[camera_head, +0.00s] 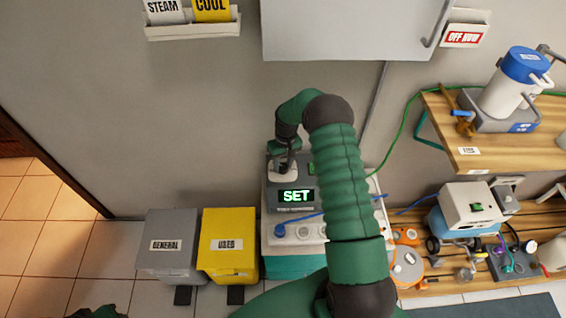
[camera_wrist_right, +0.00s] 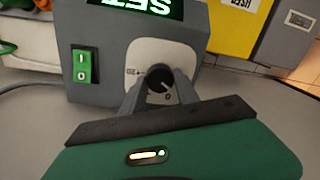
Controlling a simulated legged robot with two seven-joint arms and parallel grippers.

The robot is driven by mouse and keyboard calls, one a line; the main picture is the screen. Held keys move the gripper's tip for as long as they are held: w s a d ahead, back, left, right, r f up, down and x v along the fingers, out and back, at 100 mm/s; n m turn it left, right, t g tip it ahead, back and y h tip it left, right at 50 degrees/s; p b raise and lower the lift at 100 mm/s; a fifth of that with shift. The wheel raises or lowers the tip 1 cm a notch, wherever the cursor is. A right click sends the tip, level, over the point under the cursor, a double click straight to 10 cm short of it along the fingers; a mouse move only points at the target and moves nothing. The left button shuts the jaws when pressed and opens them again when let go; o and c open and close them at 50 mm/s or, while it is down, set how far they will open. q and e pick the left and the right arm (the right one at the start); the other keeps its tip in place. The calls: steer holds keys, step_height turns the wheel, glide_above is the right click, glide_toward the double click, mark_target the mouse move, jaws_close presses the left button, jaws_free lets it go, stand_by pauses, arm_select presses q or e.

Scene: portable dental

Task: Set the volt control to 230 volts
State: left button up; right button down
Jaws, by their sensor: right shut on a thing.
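The volt control is a round dark knob (camera_wrist_right: 160,77) on a white dial plate (camera_wrist_right: 183,57) in the right wrist view. Its white line points down and right, near a "0" mark; a dash and a partly legible number lie to its left. My right gripper (camera_wrist_right: 158,88) is shut on the knob, one finger on each side. In the head view my right gripper (camera_head: 284,165) reaches down onto the grey control box (camera_head: 275,195), whose green display (camera_head: 296,196) reads "SET". The dial is mostly hidden there. My left gripper is not clearly seen; only a dark green part shows at the bottom left edge.
A green rocker switch (camera_wrist_right: 85,66) sits beside the dial. A grey "GENERAL" bin (camera_head: 172,265) and a yellow "USED" bin (camera_head: 229,263) stand left of the box. Shelves (camera_head: 500,150) with equipment are on the right. A wall cabinet (camera_head: 345,30) hangs above.

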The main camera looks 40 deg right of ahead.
mark_target(284, 164)
steer(key=n, duration=0.3)
steer(key=shift+w+n+p, duration=0.1)
steer(key=shift+n+p, duration=0.2)
steer(key=shift+p, duration=0.05)
steer(key=shift+n, duration=1.5)
steer(key=c, duration=0.9)
jaws_free()
step_height(284, 164, up, 12)
steer(key=p, duration=0.2)
steer(key=shift+w+d+f, duration=0.15)
steer(key=shift+d, duration=0.25)
